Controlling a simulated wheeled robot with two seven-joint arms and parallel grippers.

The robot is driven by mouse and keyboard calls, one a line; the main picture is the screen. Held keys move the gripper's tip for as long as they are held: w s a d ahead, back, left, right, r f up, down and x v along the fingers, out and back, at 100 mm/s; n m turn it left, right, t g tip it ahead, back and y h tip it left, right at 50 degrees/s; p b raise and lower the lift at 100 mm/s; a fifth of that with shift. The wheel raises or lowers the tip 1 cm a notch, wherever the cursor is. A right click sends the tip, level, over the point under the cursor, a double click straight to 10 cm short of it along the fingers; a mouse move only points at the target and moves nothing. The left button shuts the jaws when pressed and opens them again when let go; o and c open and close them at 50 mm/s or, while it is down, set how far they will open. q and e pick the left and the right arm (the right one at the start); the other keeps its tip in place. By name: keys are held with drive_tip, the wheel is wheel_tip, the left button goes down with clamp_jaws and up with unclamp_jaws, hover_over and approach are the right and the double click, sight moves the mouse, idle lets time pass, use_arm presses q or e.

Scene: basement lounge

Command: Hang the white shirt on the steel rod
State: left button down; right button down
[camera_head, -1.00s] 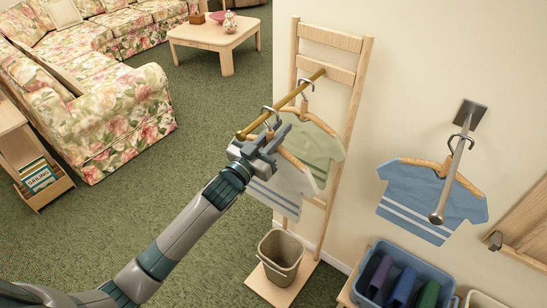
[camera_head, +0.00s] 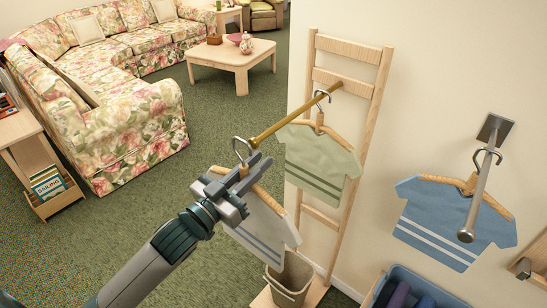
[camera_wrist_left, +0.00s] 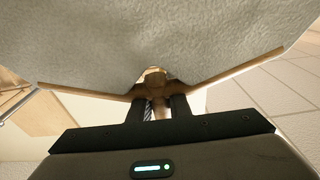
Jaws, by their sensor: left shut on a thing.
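The white shirt (camera_head: 262,232) hangs on a wooden hanger. My left gripper (camera_head: 242,182) is shut on the hanger's neck, just below its hook. The hook (camera_head: 241,147) is at the free end of the brass rod (camera_head: 290,118); it looks just past the tip, though whether it touches is unclear. In the left wrist view the fingers (camera_wrist_left: 159,107) pinch the hanger neck, with the shirt (camera_wrist_left: 160,40) filling the top. The steel rod (camera_head: 479,192) sticks out from the wall at right, with a blue shirt's hanger hooked over it. My right gripper is not in view.
A green shirt (camera_head: 318,160) hangs on the brass rod, close beside the white one. The wooden ladder rack (camera_head: 371,120) stands against the wall, with a bin (camera_head: 290,283) at its foot. A blue crate (camera_head: 425,284) sits below the blue shirt (camera_head: 450,215). Carpet is clear at left.

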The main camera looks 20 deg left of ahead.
sight(241, 177)
use_arm(q)
drive_tip(key=shift+r+b+v, duration=0.15)
drive_tip(key=shift+b+v, duration=0.05)
drive_tip(key=shift+v, duration=0.75)
drive_tip(key=shift+r+b+v, duration=0.15)
drive_tip(key=shift+b+v, duration=0.05)
drive_tip(key=shift+v, duration=0.8)
